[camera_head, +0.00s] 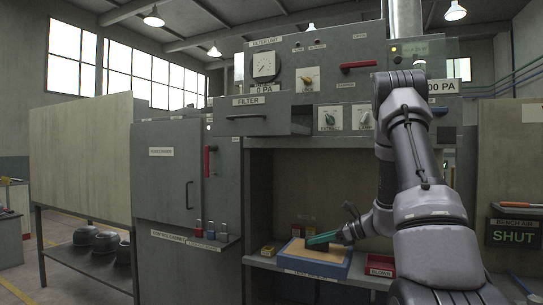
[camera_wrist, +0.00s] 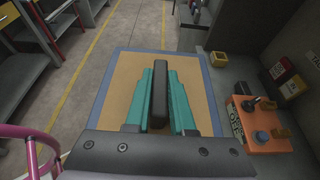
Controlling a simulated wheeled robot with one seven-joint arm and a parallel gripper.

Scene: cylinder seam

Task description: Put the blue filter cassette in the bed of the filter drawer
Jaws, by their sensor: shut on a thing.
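The blue filter cassette (camera_head: 338,273) is a blue frame with a tan face, at the front of the bench opening in the head view. In the wrist view its blue frame (camera_wrist: 104,75) and tan face lie below my fingers. My gripper (camera_wrist: 160,100) has teal fingers shut on the cassette's dark upright handle (camera_wrist: 160,85). The gripper also shows in the head view (camera_head: 322,239). I cannot tell whether the cassette touches the bench. The filter drawer (camera_head: 246,121), labelled FILTER, is above and left and appears pulled out. Its bed is hidden from this low view.
A yellow box (camera_head: 268,250) stands left of the cassette, and a red bin (camera_head: 380,265) right of it. A red-handled cabinet (camera_head: 175,170) stands left. Gauges and knobs line the panel above.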

